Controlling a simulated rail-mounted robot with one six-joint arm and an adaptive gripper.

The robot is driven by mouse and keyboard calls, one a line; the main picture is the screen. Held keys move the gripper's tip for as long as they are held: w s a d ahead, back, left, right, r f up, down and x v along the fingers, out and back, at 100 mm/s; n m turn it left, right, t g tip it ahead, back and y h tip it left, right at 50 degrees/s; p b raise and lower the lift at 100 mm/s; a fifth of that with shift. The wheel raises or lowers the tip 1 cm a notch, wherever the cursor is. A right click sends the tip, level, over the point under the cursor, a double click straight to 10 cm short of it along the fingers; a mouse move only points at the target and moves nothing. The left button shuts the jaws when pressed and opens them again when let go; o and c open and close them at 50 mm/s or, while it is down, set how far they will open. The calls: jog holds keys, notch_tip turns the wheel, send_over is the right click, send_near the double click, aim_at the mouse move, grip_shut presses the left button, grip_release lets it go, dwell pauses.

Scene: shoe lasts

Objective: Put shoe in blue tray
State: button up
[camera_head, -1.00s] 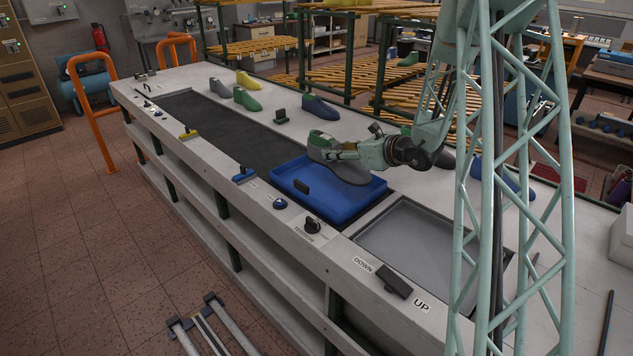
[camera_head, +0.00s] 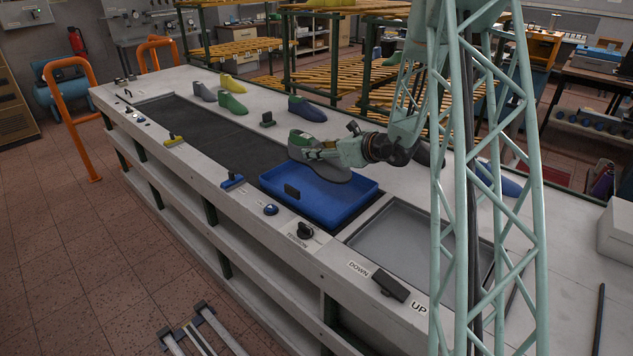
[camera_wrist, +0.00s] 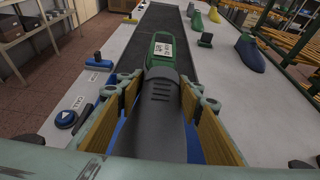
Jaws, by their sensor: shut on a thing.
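My gripper (camera_head: 318,154) is shut on a grey shoe (camera_head: 308,165) with a dark green top. It holds the shoe over the back part of the blue tray (camera_head: 340,214). I cannot tell from the head view whether the shoe touches the tray. The tray lies on the dark belt of the long bench. In the wrist view the shoe (camera_wrist: 160,100) sits between the two wooden-faced jaws, pointing away. The jaws and shoe hide most of the tray there; bits of blue show at both sides.
A blue shoe (camera_head: 307,109), a green shoe (camera_head: 232,104), a yellow shoe (camera_head: 233,83) and a grey shoe (camera_head: 203,92) stand on the bench behind the belt. A grey recessed pan (camera_head: 410,240) is right of the tray. The belt (camera_head: 215,135) left of the tray is clear.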

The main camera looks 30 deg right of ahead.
aim_at(340, 174)
jog(key=shift+f+b, duration=0.35)
jog(key=shift+f, duration=2.55)
jog(key=shift+f, duration=0.1)
jog(key=shift+f+b, duration=0.3)
jog(key=shift+f, duration=1.45)
jog(key=shift+f, duration=0.1)
jog(key=o, duration=1.3)
jog(key=shift+o, duration=0.2)
jog(key=shift+s, duration=0.1)
jog(key=shift+p+v, duration=0.45)
jog(key=shift+v, duration=5.5)
jog(key=shift+a, duration=0.1)
